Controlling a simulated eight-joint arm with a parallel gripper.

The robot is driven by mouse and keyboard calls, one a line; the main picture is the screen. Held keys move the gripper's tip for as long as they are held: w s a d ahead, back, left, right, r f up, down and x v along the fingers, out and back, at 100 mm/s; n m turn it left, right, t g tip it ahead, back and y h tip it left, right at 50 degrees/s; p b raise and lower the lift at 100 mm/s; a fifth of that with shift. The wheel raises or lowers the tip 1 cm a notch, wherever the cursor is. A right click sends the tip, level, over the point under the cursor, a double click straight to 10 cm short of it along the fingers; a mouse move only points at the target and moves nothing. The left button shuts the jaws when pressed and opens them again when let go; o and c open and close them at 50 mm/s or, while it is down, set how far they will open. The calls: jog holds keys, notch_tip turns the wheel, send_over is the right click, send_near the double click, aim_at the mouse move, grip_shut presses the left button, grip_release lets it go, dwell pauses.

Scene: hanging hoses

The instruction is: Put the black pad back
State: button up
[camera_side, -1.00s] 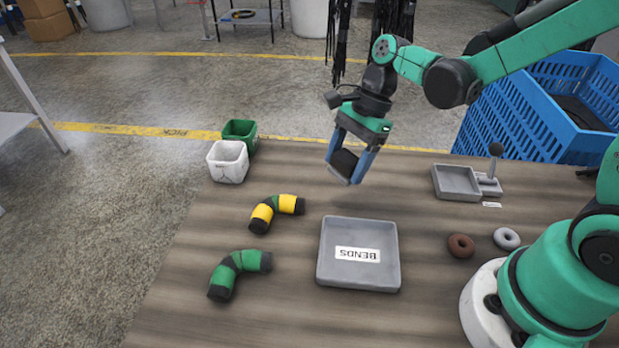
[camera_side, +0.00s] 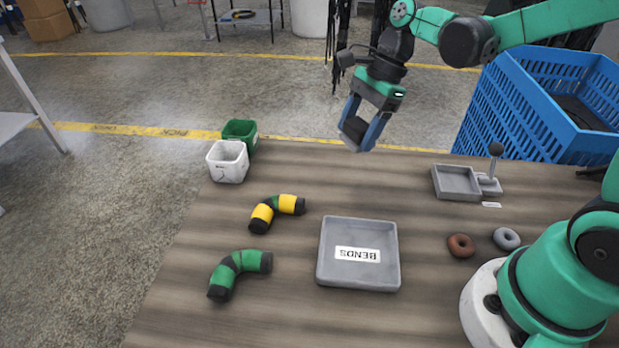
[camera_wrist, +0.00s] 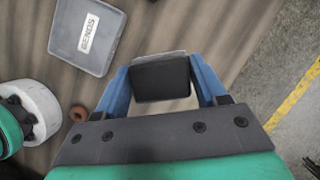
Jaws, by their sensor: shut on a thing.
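My gripper (camera_side: 359,133) is shut on the black pad (camera_side: 355,128) and holds it in the air above the table's far edge. In the wrist view the black pad (camera_wrist: 161,80) sits between the two blue fingers, a dark block with a thin grey edge along its far side. The small grey tray with a knobbed post (camera_side: 457,183) stands on the table to the right of and below my gripper in the side view. Its inside looks empty.
The grey BENDS tray (camera_side: 333,278) lies empty mid-table. A yellow bend (camera_side: 289,204) and a green bend (camera_side: 251,260) lie left of it. White (camera_side: 228,163) and green (camera_side: 240,131) bins stand at the far left corner. Brown (camera_side: 461,246) and grey (camera_side: 507,238) rings lie right. A blue crate (camera_side: 525,110) stands beyond.

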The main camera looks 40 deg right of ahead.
jog(key=d+r+m+t, duration=0.1)
jog(key=d+r+m, duration=0.2)
jog(key=d, duration=0.3)
jog(key=shift+w+d+r, duration=0.4)
jog(key=shift+r, duration=0.4)
jog(key=s+d+r+m+t+h, duration=0.1)
jog(key=d+r+m, duration=0.3)
jog(key=d, duration=0.3)
jog(key=shift+s+r+t, duration=0.3)
jog(key=shift+s+r, duration=0.05)
jog(key=shift+r, duration=0.2)
send_over(396, 159)
jog(key=s+d, duration=0.1)
notch_tip(396, 159, down, 15)
jog(key=shift+f, duration=2.3)
jog(key=shift+f, duration=0.15)
jog(key=o, duration=1.1)
jog(key=shift+r, duration=0.2)
